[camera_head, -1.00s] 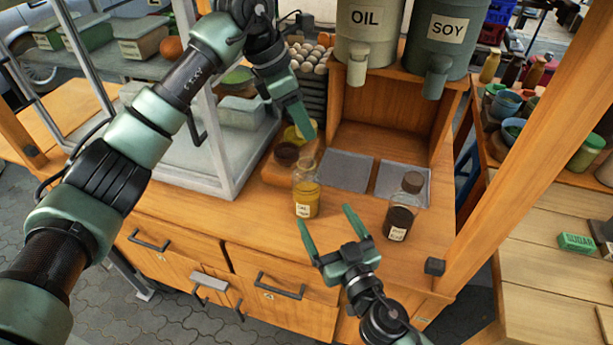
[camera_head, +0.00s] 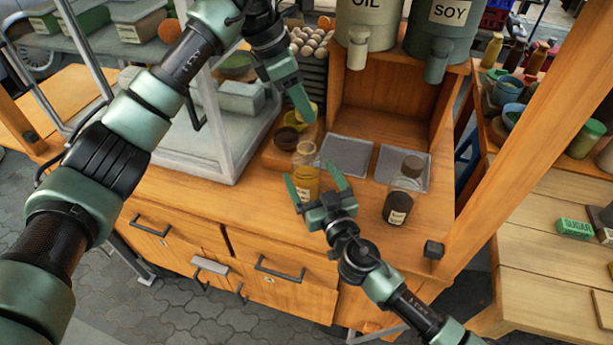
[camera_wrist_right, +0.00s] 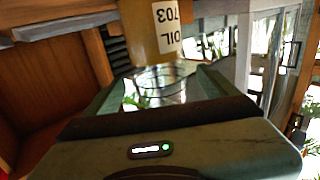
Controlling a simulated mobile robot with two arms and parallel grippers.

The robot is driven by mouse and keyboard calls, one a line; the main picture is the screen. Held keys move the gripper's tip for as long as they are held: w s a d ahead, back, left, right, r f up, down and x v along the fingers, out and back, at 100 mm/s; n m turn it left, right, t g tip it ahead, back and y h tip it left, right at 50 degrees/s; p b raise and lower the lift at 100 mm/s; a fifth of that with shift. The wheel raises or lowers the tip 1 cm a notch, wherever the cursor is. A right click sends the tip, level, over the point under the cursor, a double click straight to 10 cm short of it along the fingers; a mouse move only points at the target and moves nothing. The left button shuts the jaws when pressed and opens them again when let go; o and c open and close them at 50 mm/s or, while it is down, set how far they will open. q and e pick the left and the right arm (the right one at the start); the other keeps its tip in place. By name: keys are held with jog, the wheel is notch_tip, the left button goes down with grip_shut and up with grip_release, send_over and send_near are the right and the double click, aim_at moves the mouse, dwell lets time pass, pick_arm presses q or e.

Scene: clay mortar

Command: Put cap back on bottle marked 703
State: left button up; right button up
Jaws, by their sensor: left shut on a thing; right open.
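The bottle with yellow oil (camera_head: 306,182) stands upright on the wooden counter, its top apparently uncapped. In the right wrist view its label reads OIL 703 (camera_wrist_right: 167,28), upside down. My right gripper (camera_head: 314,181) is open, its fingers reaching to either side of the bottle's lower part. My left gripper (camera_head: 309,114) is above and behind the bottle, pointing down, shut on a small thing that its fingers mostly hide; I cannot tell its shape. Something yellow shows beside those fingertips. A second, dark bottle (camera_head: 399,203) with a dark top stands to the right.
Two flat grey trays, the left one (camera_head: 347,156) and the right one (camera_head: 390,165), lie behind the bottles. A dark round item (camera_head: 287,138) sits on a wooden block at left. OIL (camera_head: 368,25) and SOY (camera_head: 437,40) dispensers stand above. A wooden post rises at right.

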jog(key=shift+x, duration=1.55)
grip_shut()
pick_arm(q)
send_over(313, 140)
jog(key=a, duration=0.2)
jog(key=shift+s+f, duration=0.15)
jog(key=shift+f, duration=1.1)
jog(key=shift+s+f, duration=0.15)
jog(key=shift+f, duration=1.1)
jog(key=shift+f, duration=0.85)
jog(key=shift+f, duration=0.6)
